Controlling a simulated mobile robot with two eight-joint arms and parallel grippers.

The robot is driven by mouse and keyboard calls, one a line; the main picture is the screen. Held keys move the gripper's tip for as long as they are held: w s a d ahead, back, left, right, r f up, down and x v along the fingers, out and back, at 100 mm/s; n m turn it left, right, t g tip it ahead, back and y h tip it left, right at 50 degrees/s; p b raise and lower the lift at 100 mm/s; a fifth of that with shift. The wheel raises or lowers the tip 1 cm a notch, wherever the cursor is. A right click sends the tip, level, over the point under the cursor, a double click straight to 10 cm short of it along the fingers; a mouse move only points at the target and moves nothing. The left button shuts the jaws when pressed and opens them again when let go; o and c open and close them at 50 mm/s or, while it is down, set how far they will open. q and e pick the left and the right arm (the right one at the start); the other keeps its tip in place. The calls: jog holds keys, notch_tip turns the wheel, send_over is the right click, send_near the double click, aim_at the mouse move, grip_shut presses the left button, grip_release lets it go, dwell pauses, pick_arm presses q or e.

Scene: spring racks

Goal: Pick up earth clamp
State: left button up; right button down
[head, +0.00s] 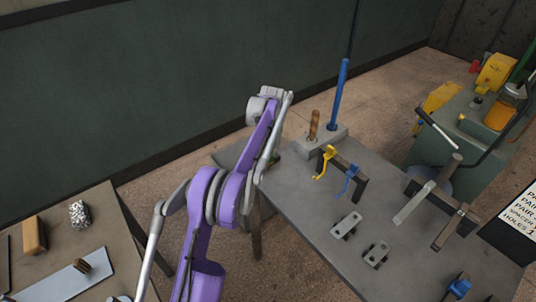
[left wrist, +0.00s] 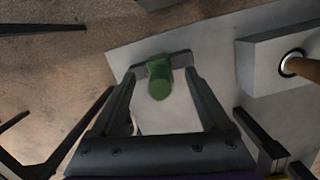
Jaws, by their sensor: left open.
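A green piece (left wrist: 160,80), which I take to be the earth clamp, shows in the left wrist view near the corner of the grey table (left wrist: 215,70). My left gripper (left wrist: 160,72) is open, with one finger on each side of the green piece in that view. I cannot tell how far above it the fingers are, or whether they touch it. In the head view my purple left arm reaches up to the table's far left corner, and its links hide the gripper and most of that corner. My right gripper is not in view.
The grey table (head: 300,190) holds a block with a blue rod (head: 338,95) and wooden handle (head: 313,125), a yellow clamp (head: 324,163), a blue clamp (head: 349,180) and grey metal parts (head: 346,225). A second table (head: 105,230) stands at left. A green machine (head: 460,140) is at right.

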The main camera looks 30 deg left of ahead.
aim_at(267, 151)
pick_arm(q)
jog(key=f, duration=0.3)
jog(key=shift+a+f, duration=0.2)
grip_shut()
jog(key=shift+r, duration=0.1)
notch_tip(267, 151, up, 10)
jog(key=shift+f+p, duration=0.15)
jog(key=shift+p, duration=0.25)
